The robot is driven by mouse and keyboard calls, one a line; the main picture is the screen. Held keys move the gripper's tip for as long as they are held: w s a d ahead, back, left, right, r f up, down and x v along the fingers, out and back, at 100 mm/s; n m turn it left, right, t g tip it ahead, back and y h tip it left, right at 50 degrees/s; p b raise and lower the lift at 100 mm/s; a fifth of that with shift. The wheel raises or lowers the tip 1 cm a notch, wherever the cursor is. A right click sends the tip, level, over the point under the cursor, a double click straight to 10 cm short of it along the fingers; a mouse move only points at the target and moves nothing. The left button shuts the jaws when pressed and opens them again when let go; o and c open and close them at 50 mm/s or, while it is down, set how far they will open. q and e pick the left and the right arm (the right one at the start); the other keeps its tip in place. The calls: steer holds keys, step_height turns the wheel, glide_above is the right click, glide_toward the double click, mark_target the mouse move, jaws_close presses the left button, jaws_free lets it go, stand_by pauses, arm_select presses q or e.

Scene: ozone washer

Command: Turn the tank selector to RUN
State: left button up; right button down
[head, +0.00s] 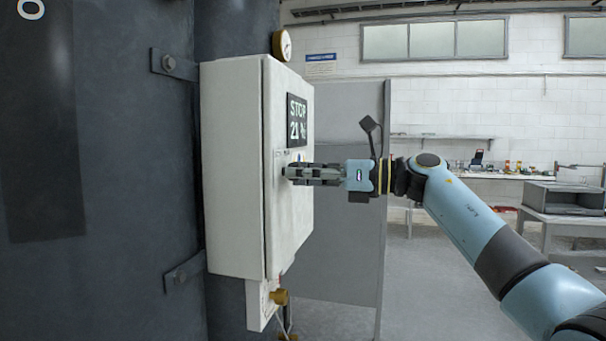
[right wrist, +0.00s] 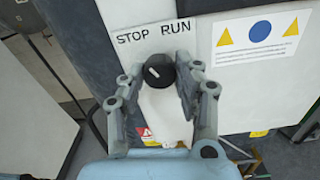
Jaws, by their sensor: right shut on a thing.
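The tank selector is a round black knob (right wrist: 162,80) with a short white mark, seen in the right wrist view. It sits on a pale plate lettered STOP (right wrist: 132,38) and RUN (right wrist: 176,29). The white mark is at the knob's upper left, toward STOP. My right gripper (right wrist: 159,72) is shut on the knob, with one finger on each side. In the head view the right gripper (head: 290,172) reaches the front of the white cabinet (head: 235,165) from the right, and its fingers hide the knob. A black display (head: 297,120) above it reads STOP and 21 %. My left gripper is out of view.
A brass gauge (head: 282,45) stands on the cabinet top. A brass valve (head: 279,297) is below the cabinet. A warning label (right wrist: 260,38) is beside the selector. A grey panel (head: 350,110) stands behind, and a bench with a grey bin (head: 565,198) is far right.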

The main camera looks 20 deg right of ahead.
steer(key=shift+r+m+p, duration=0.15)
steer(key=shift+m+p, duration=4.2)
steer(key=shift+m, duration=1.55)
steer(key=c, duration=0.9)
jaws_free()
steer(key=shift+c, duration=0.2)
steer(key=shift+s, duration=0.1)
steer(key=v, duration=1.2)
